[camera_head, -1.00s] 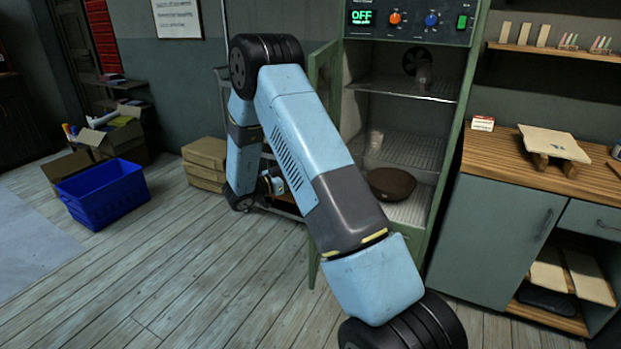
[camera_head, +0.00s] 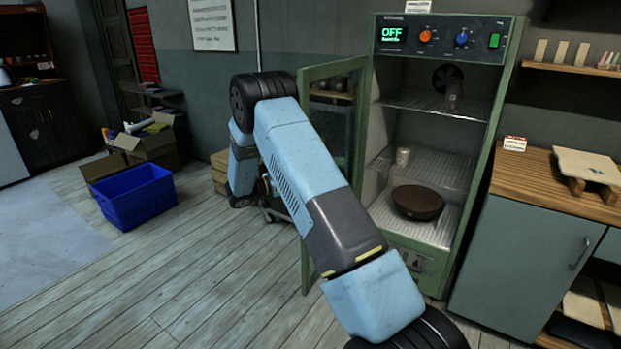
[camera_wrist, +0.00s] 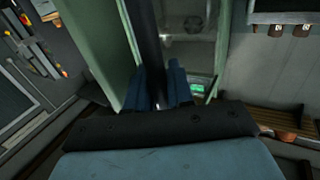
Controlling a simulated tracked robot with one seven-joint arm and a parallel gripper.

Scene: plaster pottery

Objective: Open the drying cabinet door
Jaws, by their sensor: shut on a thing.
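The green drying cabinet (camera_head: 505,90) stands right of centre in the head view, with an "OFF" display on its top panel. Its glazed door (camera_head: 331,68) is swung out to the left, and the interior is in plain sight. My arm covers part of the door in the head view. In the wrist view the pale green door (camera_wrist: 105,35) runs along the left of my gripper (camera_wrist: 158,84). The blue fingers are shut on a dark upright bar (camera_wrist: 147,35), which looks like the door handle. The fingers are hidden in the head view.
A dark bowl (camera_head: 417,202) and a small cup (camera_head: 403,156) stand inside the cabinet. A wood-topped counter (camera_head: 520,180) is close on its right. A blue crate (camera_head: 137,197) and a cardboard box (camera_head: 150,145) are at left. The floor in front is clear.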

